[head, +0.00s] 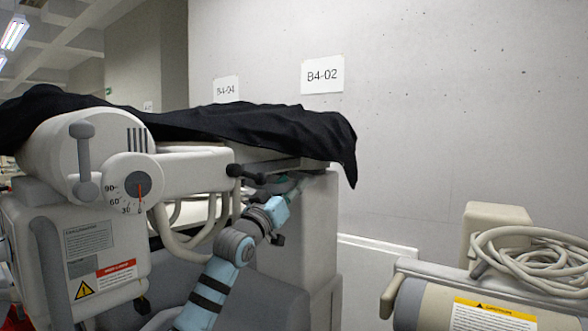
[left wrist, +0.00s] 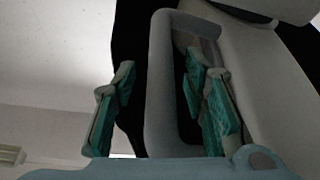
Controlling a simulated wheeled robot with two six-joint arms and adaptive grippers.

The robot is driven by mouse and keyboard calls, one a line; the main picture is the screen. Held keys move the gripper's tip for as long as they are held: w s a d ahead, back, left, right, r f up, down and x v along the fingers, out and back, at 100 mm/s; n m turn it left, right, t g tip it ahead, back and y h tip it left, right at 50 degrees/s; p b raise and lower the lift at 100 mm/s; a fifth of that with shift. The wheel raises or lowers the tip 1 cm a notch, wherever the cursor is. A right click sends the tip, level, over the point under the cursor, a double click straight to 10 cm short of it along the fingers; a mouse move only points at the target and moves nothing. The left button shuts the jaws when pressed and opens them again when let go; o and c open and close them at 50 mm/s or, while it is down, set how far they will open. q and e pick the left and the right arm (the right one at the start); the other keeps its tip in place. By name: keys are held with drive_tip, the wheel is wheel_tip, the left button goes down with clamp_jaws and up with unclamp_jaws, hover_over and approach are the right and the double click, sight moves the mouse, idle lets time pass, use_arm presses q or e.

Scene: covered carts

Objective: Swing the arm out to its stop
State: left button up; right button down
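The pale jointed arm (head: 190,172) of the covered cart reaches right from its pivot, partly under a black cover (head: 250,122). Its dial (head: 133,182) is marked 90, 60, 30; the red pointer points down, just right of 30. My left gripper (head: 297,184) is by the far end of this arm, partly hidden beneath it. In the left wrist view a grey loop-shaped handle (left wrist: 163,100) lies between the green fingers of my left gripper (left wrist: 163,98). One finger is outside the loop, the other in its opening. The fingers are apart, with no clear contact. My right gripper is out of view.
A second machine with a coiled hose (head: 530,255) and yellow label stands at the lower right. A concrete wall (head: 450,120) with a B4-02 sign (head: 322,74) is behind. The floor gap between the two machines looks free.

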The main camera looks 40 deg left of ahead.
use_arm(q)
drive_tip(key=shift+w+r, duration=0.1)
drive_tip(key=shift+w, duration=0.25)
drive_tip(key=shift+a, duration=0.1)
drive_tip(key=shift+s, duration=0.1)
clamp_jaws()
